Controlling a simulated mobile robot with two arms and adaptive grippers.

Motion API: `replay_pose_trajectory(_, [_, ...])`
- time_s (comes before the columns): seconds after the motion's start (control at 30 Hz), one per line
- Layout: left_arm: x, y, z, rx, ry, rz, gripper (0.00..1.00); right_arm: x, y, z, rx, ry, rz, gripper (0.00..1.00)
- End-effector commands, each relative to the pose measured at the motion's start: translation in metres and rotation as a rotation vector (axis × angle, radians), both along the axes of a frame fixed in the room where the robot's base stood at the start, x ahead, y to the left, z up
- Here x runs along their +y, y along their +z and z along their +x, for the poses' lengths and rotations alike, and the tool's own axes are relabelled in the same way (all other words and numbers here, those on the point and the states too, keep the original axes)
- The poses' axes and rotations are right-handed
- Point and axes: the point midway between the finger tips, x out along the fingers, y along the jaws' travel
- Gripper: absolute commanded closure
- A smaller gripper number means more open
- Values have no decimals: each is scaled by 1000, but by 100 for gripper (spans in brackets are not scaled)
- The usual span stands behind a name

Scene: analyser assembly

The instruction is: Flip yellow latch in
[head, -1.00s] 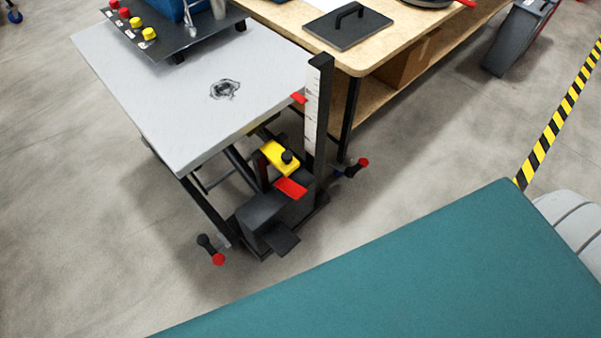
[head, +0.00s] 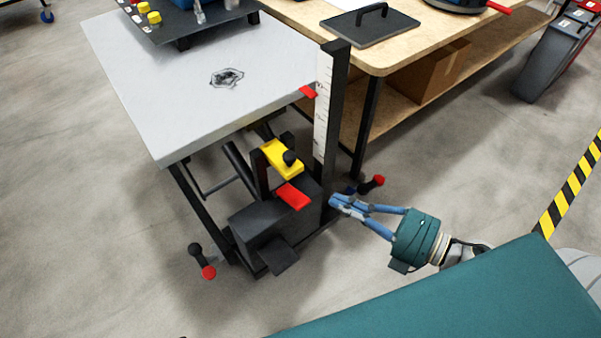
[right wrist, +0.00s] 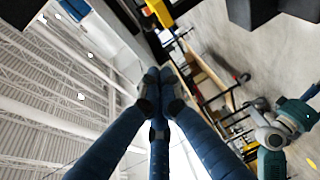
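The yellow latch (head: 276,154) is a flat bar with a black knob (head: 290,158), on the dark block at the foot of the lift table. A yellow part also shows at the top of the right wrist view (right wrist: 160,12), probably the latch. My right gripper (head: 338,203) is to the right of the block and lower in the picture than the latch, apart from it. Its blue fingers point left and their tips meet with nothing between them, as the right wrist view (right wrist: 157,85) also shows. My left gripper is not seen in the head view.
A red pedal (head: 294,196) sits just below the latch. An upright post with a white scale (head: 323,110) stands right of it. The grey tabletop (head: 190,100) overhangs behind. A wooden workbench (head: 400,50) stands at the back. Floor to the right is open.

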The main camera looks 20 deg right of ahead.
Motion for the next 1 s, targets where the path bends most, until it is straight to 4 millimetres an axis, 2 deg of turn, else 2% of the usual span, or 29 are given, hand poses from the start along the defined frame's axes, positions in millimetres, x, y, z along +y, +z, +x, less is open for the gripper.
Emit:
replay_pose_trajectory(0.2, [0,0,0,0,0,0,60,1,0,3,0,-2,3,100])
replay_pose_trajectory(0.37, [0,0,0,-1,0,0,60,12,-1,17,-3,-1,3,100])
replay_pose_trajectory(0.63, [2,-4,-4,3,-1,2,60,47,-5,63,-5,-1,2,100])
replay_pose_trajectory(0.77, [1,-17,-15,14,-3,0,60,63,-7,83,-5,-3,2,100])
replay_pose_trajectory(1.0, [1,-12,-9,8,-2,0,60,57,-15,113,0,-5,2,100])
